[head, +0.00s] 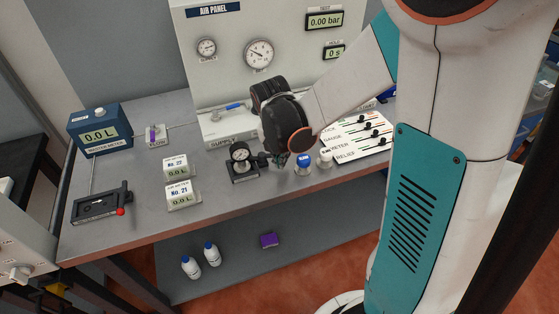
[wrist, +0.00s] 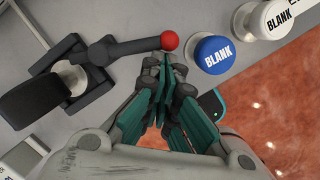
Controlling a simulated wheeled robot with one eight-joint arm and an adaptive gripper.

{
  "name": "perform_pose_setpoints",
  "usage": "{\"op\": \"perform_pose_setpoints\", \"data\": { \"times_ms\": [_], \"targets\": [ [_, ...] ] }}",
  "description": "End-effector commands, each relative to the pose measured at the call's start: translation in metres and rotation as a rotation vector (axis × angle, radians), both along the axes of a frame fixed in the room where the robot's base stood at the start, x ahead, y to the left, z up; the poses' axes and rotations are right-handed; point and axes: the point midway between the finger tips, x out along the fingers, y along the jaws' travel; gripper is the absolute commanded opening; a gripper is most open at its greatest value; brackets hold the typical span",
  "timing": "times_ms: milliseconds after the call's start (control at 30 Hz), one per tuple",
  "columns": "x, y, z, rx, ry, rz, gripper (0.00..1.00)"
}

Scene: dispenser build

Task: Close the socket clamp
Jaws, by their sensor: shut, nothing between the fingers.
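The socket clamp (head: 246,174) is a dark block on the bench with a round black gauge (head: 240,152) standing at it. In the wrist view the clamp's dark lever (wrist: 130,47) points right and ends in a red ball (wrist: 169,41). My gripper (head: 282,160) is low over the bench, just right of the clamp. In the wrist view my gripper (wrist: 165,68) has its green-padded fingers together and empty, with the tips close by the red ball. I cannot tell whether they touch it. The gauge (wrist: 38,100) hides part of the clamp there.
A blue blank plug (head: 303,161) and a white one (head: 325,157) stand just right of my gripper. A black fixture with a red knob (head: 102,206) is at the far left.

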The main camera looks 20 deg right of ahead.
Motion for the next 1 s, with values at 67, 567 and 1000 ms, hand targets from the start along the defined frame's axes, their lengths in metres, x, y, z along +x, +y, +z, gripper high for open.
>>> {"op": "perform_pose_setpoints", "data": {
  "times_ms": [67,567,1000],
  "targets": [
    [0.003,-0.004,0.000,0.000,-0.001,-0.003,0.00],
    [0.016,-0.018,0.000,-0.001,0.000,-0.002,0.00],
    [0.018,-0.019,0.000,0.000,0.000,-0.002,0.00]
  ]
}}
